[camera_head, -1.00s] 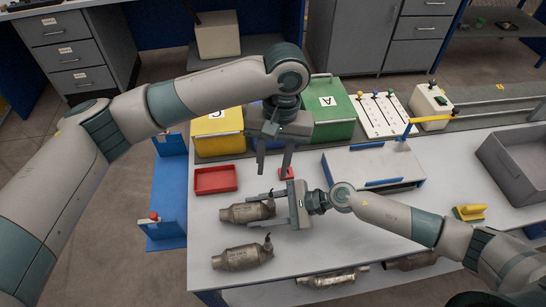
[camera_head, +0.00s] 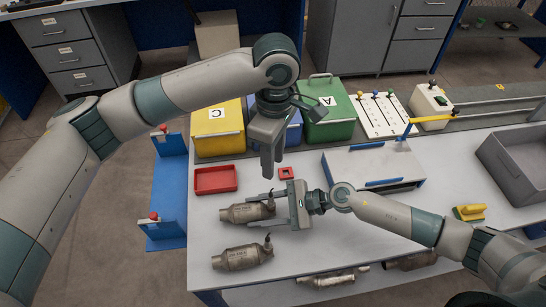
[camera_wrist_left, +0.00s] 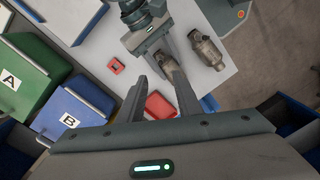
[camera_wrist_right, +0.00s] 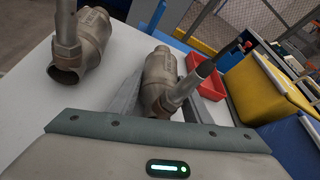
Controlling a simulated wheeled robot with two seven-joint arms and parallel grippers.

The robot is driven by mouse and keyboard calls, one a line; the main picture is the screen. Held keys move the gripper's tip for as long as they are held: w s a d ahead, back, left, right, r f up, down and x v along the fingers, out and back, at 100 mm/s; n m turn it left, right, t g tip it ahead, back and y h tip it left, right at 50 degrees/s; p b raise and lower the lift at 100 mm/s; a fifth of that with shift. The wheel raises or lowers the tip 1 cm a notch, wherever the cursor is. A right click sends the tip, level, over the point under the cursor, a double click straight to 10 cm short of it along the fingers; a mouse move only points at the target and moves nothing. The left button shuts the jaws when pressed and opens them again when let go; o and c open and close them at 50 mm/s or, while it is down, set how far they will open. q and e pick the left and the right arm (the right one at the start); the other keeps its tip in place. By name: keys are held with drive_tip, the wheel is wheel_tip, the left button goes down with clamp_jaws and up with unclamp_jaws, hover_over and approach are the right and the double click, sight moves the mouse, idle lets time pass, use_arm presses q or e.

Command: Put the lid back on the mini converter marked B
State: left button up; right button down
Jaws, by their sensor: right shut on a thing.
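The blue box marked B (camera_wrist_left: 70,122) sits between the green and yellow boxes. In the head view my left arm mostly hides this blue box (camera_head: 294,130); I cannot make out a separate lid. My left gripper (camera_head: 270,172) hangs in front of it, pointing down; the left wrist view shows its fingers (camera_wrist_left: 153,70) apart with nothing between them. My right gripper (camera_head: 262,202) is low over the table, shut on a metal converter (camera_head: 240,213) that lies on its side. The right wrist view shows this converter (camera_wrist_right: 160,75) between the fingers. No B mark shows on it.
A second converter (camera_head: 243,257) lies nearer the front edge. A red tray (camera_head: 215,180) and a small red square piece (camera_head: 287,173) lie nearby. The yellow box C (camera_head: 217,140) and green box A (camera_head: 330,125) stand behind. A white fixture (camera_head: 370,163) is at right.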

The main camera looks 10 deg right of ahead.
use_arm(q)
drive_tip(key=shift+f, duration=0.1)
idle(0.4)
drive_tip(key=shift+s+a+f, duration=0.1)
drive_tip(key=shift+s+f, duration=0.05)
drive_tip(key=shift+f, duration=2.85)
drive_tip(key=shift+s+a+f, duration=0.1)
drive_tip(key=shift+f, duration=2.85)
drive_tip(key=shift+c, duration=0.4)
clamp_jaws()
